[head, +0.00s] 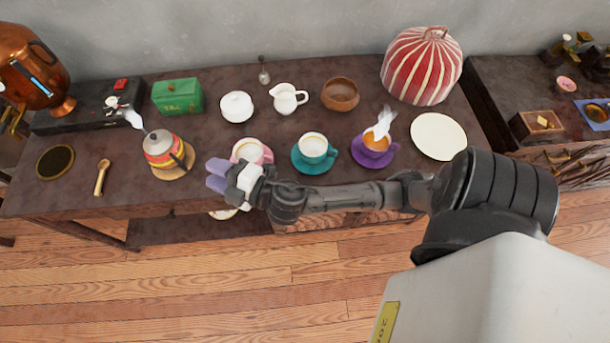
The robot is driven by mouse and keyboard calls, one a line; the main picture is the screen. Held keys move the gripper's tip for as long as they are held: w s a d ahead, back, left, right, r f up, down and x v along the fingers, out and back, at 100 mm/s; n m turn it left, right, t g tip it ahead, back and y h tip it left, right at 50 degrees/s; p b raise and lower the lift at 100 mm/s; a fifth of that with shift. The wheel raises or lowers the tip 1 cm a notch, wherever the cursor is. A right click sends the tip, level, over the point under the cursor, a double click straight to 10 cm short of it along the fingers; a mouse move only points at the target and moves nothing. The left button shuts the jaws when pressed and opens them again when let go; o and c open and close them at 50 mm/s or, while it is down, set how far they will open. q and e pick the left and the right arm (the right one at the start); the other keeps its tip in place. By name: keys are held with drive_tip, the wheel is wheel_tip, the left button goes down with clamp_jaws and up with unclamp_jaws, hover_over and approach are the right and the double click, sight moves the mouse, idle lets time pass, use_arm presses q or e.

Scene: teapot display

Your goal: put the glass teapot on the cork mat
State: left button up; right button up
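The teapot (158,145) has a pale lid, red and yellow bands, a dark and yellow handle on its right, and white steam at its spout. It stands upright at the left of the table, on or directly over a round tan mat (174,174) that looks like cork. The teapot hides most of the mat. My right gripper (216,175) has purple fingertips that point left, a short way right of the teapot. Its fingers look apart, with nothing visible between them. My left gripper is not in view.
A pink cup (252,150) is right behind my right gripper. A teal cup (313,146) and a purple cup (376,143) stand further right. A brass scoop (102,177) and a dark round dish (55,162) lie left. A green box (178,96) stands behind the teapot.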

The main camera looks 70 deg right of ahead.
drive_tip(key=s+d+f+m+g+h, duration=0.3)
drive_tip(key=s+f+m+g, duration=0.6)
drive_tip(key=s+f, duration=0.3)
drive_tip(key=s+a+f+m+g+y, duration=0.1)
drive_tip(key=s+f+g, duration=0.1)
drive_tip(key=s, duration=0.4)
drive_tip(key=s+a+f+m+g+y, duration=0.1)
drive_tip(key=s+f+g, duration=0.1)
drive_tip(key=s+g, duration=0.2)
drive_tip(key=shift+s+a+f+m, duration=0.3)
drive_tip(key=shift+s+f, duration=0.1)
drive_tip(key=shift+s, duration=0.55)
